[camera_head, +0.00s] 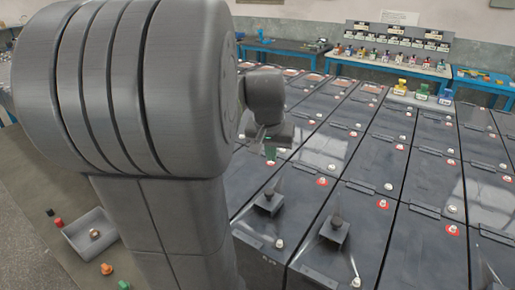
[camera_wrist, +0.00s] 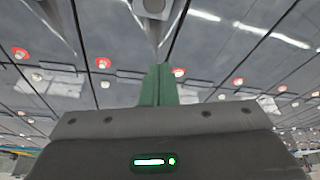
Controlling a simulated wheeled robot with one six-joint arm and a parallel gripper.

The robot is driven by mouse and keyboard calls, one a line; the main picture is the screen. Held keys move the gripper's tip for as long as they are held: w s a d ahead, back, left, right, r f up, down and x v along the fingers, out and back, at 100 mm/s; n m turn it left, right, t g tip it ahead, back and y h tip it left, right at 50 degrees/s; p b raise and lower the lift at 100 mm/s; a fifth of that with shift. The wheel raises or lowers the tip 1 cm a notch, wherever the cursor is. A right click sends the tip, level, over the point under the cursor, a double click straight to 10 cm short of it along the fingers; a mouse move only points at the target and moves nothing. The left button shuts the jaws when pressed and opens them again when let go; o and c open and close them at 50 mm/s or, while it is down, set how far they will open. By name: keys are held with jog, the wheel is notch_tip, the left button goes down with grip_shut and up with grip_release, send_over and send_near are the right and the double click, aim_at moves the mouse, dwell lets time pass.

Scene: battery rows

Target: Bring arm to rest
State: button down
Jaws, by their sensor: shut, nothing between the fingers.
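My arm fills the left of the head view, grey and close to the camera. My gripper (camera_head: 270,152) shows small beyond it, above the dark battery tops (camera_head: 349,146). In the wrist view my gripper (camera_wrist: 160,70) has its green fingers together, with nothing between them. The fingers appear apart from the batteries. Part of the battery rows is hidden behind my arm.
A grey tray (camera_head: 75,238) with small parts lies at the lower left, with loose coloured caps near it. Blue benches (camera_head: 385,64) with several small coloured items stand at the back. Grey blocks with knobs (camera_head: 335,231) stand on the nearer batteries.

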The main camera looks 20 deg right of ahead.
dwell(0.3)
jog(key=x, duration=0.9)
jog(key=shift+f+p, duration=0.35)
jog(key=shift+f, duration=0.05)
jog(key=s+a, duration=0.2)
jog(key=s, duration=0.1)
jog(key=shift+f, duration=0.15)
